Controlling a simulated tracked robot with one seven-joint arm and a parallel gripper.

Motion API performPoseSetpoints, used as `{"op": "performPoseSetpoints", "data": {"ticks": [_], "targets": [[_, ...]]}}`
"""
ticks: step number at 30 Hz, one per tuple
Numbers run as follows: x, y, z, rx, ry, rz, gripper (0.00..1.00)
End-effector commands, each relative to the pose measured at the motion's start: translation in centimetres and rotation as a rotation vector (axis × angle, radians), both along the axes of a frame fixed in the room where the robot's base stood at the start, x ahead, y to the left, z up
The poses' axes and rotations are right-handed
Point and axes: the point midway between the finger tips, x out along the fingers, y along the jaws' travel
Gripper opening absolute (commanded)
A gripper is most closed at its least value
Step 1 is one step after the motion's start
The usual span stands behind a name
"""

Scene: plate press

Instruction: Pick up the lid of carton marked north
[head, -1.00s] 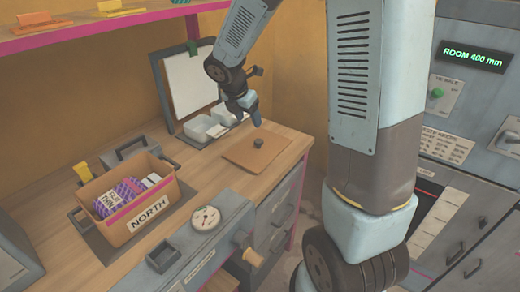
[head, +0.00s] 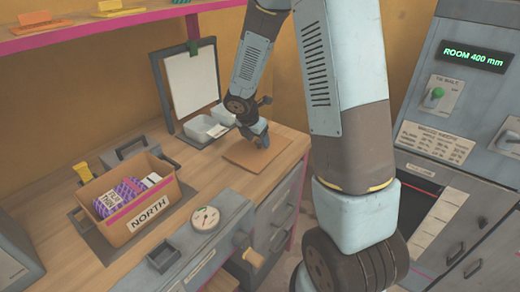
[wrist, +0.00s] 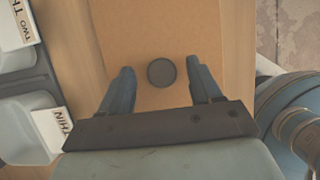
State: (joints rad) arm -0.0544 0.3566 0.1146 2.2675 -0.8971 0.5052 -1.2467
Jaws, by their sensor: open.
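The carton marked NORTH (head: 160,212) stands open on the bench, with packages inside. A flat brown board that looks like its lid (head: 236,154) lies on the bench to the right, and it fills the middle of the wrist view (wrist: 170,30). A round dark knob (wrist: 161,72) is on the lid; in the head view my gripper hides it. My gripper (head: 262,142) is over the lid, pointing down. In the wrist view my gripper (wrist: 160,76) is open, with one finger on each side of the knob and a gap at both sides.
White trays (head: 205,128) with labels stand just left of the lid, close to my gripper. A clipboard-like panel (head: 190,85) stands behind them. A gauge (head: 206,217) sits at the bench front. A grey cabinet (head: 450,150) is on the right.

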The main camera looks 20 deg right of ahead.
Motion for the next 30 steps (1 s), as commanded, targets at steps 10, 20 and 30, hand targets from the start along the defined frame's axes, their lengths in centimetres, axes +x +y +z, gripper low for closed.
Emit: {"op": "performPoseSetpoints", "data": {"ticks": [10, 20, 30], "targets": [[0.09, -0.18, -0.37, 0.000, 0.000, 0.000, 0.61], [0.09, -0.20, -0.37, 0.000, 0.000, 0.000, 0.29], [0.09, -0.23, -0.36, 0.000, 0.000, -0.001, 0.04]]}}
